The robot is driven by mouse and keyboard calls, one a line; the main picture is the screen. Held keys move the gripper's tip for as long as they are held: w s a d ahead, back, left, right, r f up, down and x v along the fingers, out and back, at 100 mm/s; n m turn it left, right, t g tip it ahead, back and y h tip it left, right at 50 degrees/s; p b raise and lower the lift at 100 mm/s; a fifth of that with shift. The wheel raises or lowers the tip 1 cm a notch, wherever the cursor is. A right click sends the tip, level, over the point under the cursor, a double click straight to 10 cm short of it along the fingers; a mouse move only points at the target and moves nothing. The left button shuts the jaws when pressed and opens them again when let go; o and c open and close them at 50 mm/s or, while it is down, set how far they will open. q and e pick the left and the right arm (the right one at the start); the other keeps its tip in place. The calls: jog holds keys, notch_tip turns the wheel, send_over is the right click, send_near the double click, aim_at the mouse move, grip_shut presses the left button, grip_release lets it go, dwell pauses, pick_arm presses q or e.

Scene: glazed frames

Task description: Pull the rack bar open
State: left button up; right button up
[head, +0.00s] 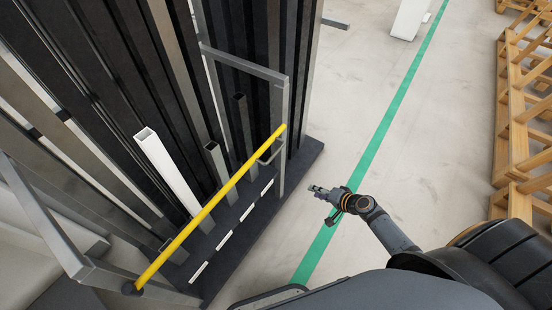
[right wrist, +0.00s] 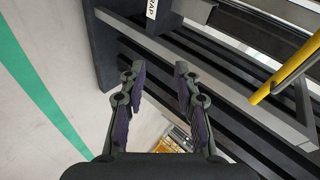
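The yellow rack bar (head: 212,204) runs diagonally across the front of the rack in the head view. Its lower left end sits at a dark pivot on the left post, and its upper right end meets the right post near a small bracket. Part of the bar also shows at the right edge of the right wrist view (right wrist: 288,76). My right gripper (head: 314,189) is to the right of the bar's right end, apart from it. In the right wrist view its two fingers (right wrist: 158,80) are spread with nothing between them. My left gripper is not in view.
The rack (head: 283,110) holds upright dark profiles and a white square tube (head: 167,172) behind the bar. Its dark base (head: 307,155) sticks out at floor level. A green floor line (head: 385,121) crosses clear floor. Wooden pallets (head: 514,130) stand at the right.

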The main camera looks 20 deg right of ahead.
aim_at(277, 153)
jog(key=w+a+r+m+t+y+b, duration=0.1)
jog(key=w+a+r+y, duration=0.2)
jog(key=r, duration=0.5)
jog(key=w+a+r+t+y, duration=0.2)
jog(key=a+r, duration=0.1)
jog(key=r, duration=0.5)
jog(key=x, duration=0.7)
jog(key=p+x, duration=0.1)
jog(key=x, duration=0.2)
jog(key=shift+w+a+f, duration=0.15)
jog(key=shift+a+f, duration=0.1)
jog(key=shift+f, duration=0.1)
jog(key=shift+c, duration=0.3)
grip_shut()
